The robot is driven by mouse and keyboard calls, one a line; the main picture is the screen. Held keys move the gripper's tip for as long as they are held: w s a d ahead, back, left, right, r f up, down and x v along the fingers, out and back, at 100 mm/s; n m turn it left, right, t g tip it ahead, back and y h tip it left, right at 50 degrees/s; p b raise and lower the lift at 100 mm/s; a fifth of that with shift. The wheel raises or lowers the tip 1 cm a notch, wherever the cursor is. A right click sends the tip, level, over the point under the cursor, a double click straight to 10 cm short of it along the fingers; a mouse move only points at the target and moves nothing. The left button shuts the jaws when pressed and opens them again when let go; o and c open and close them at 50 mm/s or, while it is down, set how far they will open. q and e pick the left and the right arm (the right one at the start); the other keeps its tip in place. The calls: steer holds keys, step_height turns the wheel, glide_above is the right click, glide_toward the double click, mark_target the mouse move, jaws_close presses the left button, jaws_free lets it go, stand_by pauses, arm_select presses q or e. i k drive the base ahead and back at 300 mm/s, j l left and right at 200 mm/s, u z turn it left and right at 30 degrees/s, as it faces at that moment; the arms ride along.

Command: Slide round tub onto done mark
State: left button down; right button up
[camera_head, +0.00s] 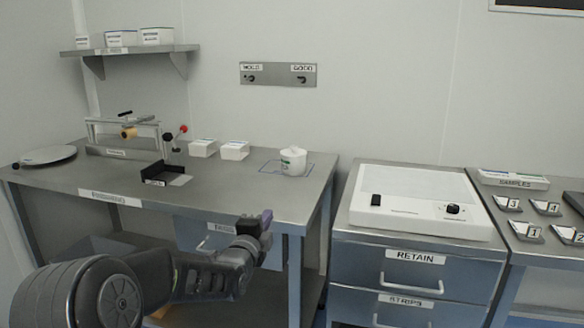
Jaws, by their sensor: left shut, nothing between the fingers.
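I cannot read any wording on the mark. My left gripper (262,221) is shut and empty, in front of the table's front edge, nearer to me than the tub and apart from it. My right gripper is not in view.
The steel table (110,178) holds two small white boxes (235,151), a black holder (160,174), a sealer-like device (125,140) and a round plate (47,156). A white-topped drawer cabinet (415,200) stands to the right across a gap. The table's front middle is clear.

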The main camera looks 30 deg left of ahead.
mark_target(293, 167)
steer(key=i+j, duration=0.25)
steer(key=i, duration=0.2)
steer(key=i+j, duration=0.8)
steer(key=j+z, duration=0.05)
